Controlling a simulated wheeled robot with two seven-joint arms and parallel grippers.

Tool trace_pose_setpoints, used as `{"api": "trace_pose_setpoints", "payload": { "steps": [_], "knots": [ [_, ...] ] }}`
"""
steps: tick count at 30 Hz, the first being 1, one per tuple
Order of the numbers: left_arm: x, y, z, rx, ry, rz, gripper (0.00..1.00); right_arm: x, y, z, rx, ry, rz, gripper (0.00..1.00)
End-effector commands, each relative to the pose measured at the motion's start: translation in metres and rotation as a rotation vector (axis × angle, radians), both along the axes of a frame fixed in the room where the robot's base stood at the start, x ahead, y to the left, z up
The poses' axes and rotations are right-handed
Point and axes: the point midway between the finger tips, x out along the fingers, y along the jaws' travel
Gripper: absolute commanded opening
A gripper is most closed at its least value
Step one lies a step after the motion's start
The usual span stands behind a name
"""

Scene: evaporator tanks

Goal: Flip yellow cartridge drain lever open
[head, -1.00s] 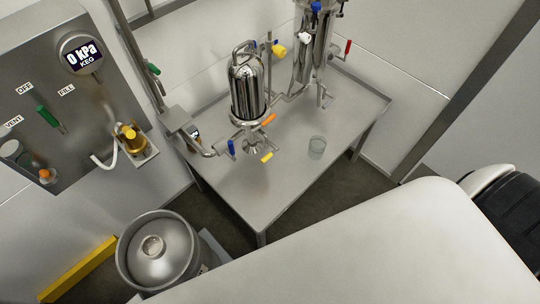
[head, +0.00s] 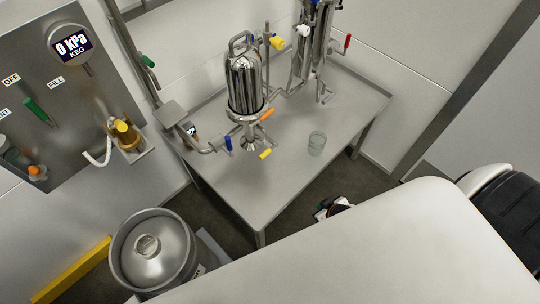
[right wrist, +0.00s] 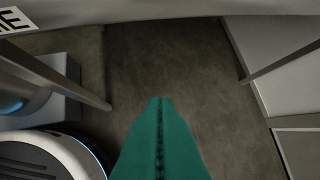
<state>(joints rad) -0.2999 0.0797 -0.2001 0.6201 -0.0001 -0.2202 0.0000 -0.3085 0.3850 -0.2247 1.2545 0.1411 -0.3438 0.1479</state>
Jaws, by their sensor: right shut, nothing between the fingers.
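The yellow drain lever (head: 265,154) is a small yellow handle low on the polished steel cartridge (head: 243,85), which stands upright on the steel table. The lever sticks out to the right of the cartridge's bottom outlet, below an orange lever (head: 267,114). My right gripper (head: 322,207) just shows past the edge of my white body, beyond the table's front right side and well apart from the lever. In the right wrist view its green fingers (right wrist: 160,100) are pressed together and empty, over dark floor. My left gripper is not in view.
A second steel vessel (head: 302,50) stands behind. A keg (head: 150,255) and wall panel (head: 50,90) are at left. The table's front is clear.

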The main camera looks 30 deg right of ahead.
Motion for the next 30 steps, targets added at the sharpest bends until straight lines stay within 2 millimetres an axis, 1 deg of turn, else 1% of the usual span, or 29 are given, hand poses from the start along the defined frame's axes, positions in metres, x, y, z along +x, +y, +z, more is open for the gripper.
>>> {"api": "trace_pose_setpoints", "payload": {
  "steps": [1,2,3,5,6,10,12,15,18,21,24,30],
  "knots": [
    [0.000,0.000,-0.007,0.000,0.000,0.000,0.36,0.021,-0.003,0.017,0.005,-0.049,0.013,0.00],
    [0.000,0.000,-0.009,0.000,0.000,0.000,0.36,0.032,-0.003,0.029,0.013,-0.077,0.018,0.00],
    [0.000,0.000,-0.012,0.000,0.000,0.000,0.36,0.046,-0.002,0.045,0.023,-0.111,0.028,0.00],
    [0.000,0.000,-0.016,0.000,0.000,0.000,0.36,0.064,0.002,0.070,0.039,-0.161,0.045,0.00],
    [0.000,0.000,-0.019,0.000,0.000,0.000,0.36,0.075,0.005,0.087,0.051,-0.192,0.059,0.00],
    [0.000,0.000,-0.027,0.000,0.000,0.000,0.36,0.100,0.023,0.141,0.097,-0.282,0.111,0.00],
    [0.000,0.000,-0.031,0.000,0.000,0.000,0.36,0.107,0.034,0.167,0.122,-0.319,0.142,0.00],
    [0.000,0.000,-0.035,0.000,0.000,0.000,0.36,0.112,0.050,0.198,0.152,-0.358,0.180,0.00],
    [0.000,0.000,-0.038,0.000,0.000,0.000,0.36,0.113,0.062,0.219,0.176,-0.382,0.209,0.00],
    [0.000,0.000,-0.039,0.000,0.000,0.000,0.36,0.113,0.069,0.231,0.190,-0.395,0.226,0.00],
    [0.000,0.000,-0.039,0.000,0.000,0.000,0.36,0.112,0.072,0.236,0.196,-0.400,0.233,0.00],
    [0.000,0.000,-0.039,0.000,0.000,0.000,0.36,0.112,0.072,0.237,0.197,-0.401,0.233,0.00]
  ]
}}
